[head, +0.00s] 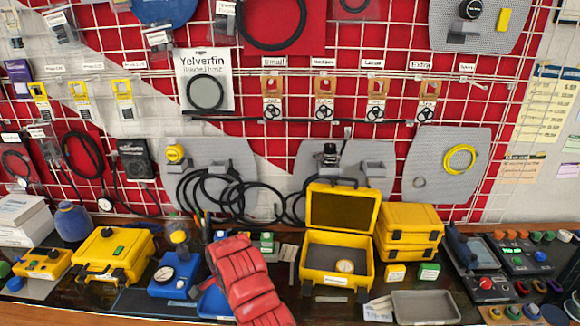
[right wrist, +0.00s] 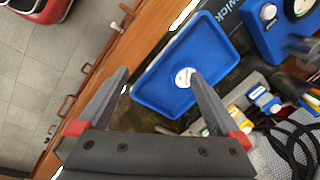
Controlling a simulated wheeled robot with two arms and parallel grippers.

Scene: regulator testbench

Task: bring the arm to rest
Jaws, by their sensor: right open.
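My right arm (head: 250,285), in red padding, reaches in from the bottom of the head view over the bench; its gripper cannot be made out there. In the right wrist view my right gripper (right wrist: 158,73) is open, with its two grey fingers wide apart and nothing between them touching both. Below it lies a blue tray (right wrist: 150,98) with a small round white-faced item (right wrist: 184,76) in it, close to one fingertip in the picture. The tray also shows in the head view (head: 212,303), partly hidden by my arm. My left gripper is in neither view.
Left of the arm stand a blue gauge device (head: 175,275) and a yellow case (head: 113,255). To the right are an open yellow case (head: 336,265) holding a round gauge, stacked yellow cases (head: 408,232) and a grey tray (head: 426,307).

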